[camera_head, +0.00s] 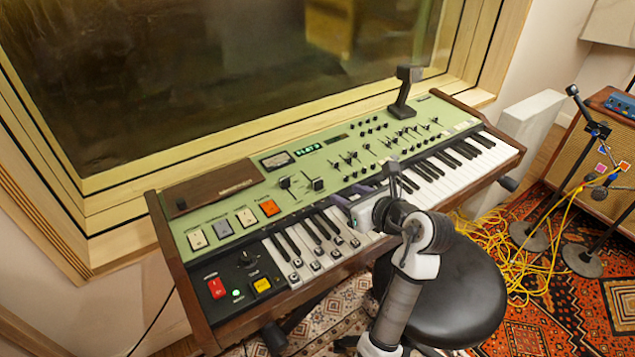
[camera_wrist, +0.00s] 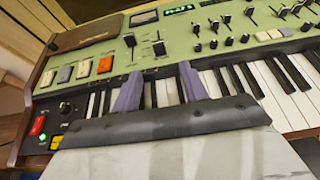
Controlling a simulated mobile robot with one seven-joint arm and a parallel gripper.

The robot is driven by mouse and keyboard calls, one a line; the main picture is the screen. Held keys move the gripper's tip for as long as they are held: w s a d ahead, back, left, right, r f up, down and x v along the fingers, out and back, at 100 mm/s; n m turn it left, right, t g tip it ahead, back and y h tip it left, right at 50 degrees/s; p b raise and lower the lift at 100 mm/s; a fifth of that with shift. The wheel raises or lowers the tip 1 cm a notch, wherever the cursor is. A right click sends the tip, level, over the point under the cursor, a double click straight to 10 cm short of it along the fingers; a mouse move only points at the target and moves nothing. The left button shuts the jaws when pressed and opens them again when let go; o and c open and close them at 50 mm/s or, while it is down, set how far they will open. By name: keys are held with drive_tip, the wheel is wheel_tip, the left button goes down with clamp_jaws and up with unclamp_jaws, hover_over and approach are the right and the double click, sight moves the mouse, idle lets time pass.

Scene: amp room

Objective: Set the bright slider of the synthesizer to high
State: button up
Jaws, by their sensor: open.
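The green synthesizer (camera_head: 215,215) stands below the window, with its panel also in the wrist view (camera_wrist: 90,88). Several smaller sliders (camera_head: 369,148) stand in a group right of the display, also in the wrist view (camera_wrist: 249,13). The labels are too small to read, so I cannot tell which slider is bright. My gripper (camera_wrist: 160,88) is open and empty, its purple fingers apart over the keys, in front of the panel and touching no slider.
A black stool (camera_head: 455,300) stands in front of the keyboard. Left of the sliders are rocker buttons (camera_head: 245,217) and a brown lid (camera_head: 215,187). Microphone stands (camera_head: 580,259) and yellow cables (camera_head: 500,262) are at right.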

sight(319, 182)
drive_tip(key=p+x, duration=0.1)
drive_tip(key=x, duration=1.2)
drive_tip(key=shift+w+a, duration=0.1)
drive_tip(key=shift+a, duration=0.2)
drive_tip(key=shift+r, duration=0.1)
clamp_jaws()
